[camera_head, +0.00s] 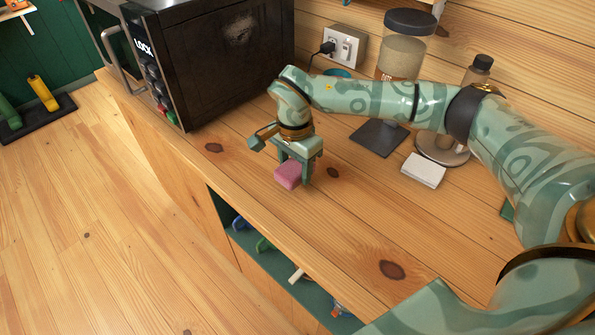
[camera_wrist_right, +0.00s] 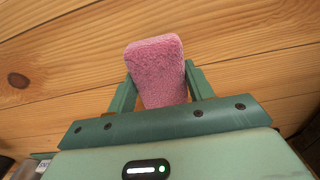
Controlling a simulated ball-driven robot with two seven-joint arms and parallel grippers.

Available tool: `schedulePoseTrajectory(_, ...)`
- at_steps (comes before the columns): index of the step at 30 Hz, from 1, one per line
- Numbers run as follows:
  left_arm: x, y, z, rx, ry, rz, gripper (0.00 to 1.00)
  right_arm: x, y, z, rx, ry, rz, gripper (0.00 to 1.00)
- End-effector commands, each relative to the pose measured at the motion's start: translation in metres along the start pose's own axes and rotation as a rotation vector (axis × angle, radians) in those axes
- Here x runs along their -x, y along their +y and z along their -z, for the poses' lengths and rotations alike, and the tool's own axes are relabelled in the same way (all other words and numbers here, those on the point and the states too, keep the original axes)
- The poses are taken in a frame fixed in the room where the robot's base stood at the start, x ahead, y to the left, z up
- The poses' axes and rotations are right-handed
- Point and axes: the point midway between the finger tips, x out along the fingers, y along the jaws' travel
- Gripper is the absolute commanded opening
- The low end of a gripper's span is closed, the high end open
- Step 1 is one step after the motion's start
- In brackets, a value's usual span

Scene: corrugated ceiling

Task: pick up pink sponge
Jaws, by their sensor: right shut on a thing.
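The pink sponge (camera_head: 288,175) is at my right gripper (camera_head: 300,168), over the wooden counter near its front edge. In the right wrist view the sponge (camera_wrist_right: 157,70) sits between the two green fingers (camera_wrist_right: 157,88), which are shut on its sides. Its far end sticks out beyond the fingertips. I cannot tell whether the sponge touches the counter. My left gripper is not in view.
A black microwave (camera_head: 225,55) stands on the counter at the left. The counter in front is clear. An open shelf (camera_head: 275,250) is below the edge.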

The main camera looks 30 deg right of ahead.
Motion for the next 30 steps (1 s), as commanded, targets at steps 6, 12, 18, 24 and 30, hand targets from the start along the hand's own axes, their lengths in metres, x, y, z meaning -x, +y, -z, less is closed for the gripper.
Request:
schedulePoseTrajectory(6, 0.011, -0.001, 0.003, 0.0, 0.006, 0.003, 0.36, 0.043, 0.0, -0.035, 0.005, 0.0, 0.003, 0.31)
schedulePoseTrajectory(12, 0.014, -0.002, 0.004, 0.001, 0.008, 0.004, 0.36, 0.065, 0.001, -0.073, 0.007, 0.0, 0.0, 0.31)
schedulePoseTrajectory(18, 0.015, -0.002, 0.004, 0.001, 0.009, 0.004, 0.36, 0.079, 0.001, -0.106, 0.005, 0.0, 0.001, 0.31)
schedulePoseTrajectory(24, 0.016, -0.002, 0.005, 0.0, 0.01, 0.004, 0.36, 0.087, 0.002, -0.126, 0.003, 0.0, 0.0, 0.31)
schedulePoseTrajectory(30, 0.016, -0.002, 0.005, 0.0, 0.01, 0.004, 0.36, 0.09, 0.002, -0.133, 0.002, 0.0, -0.001, 0.31)
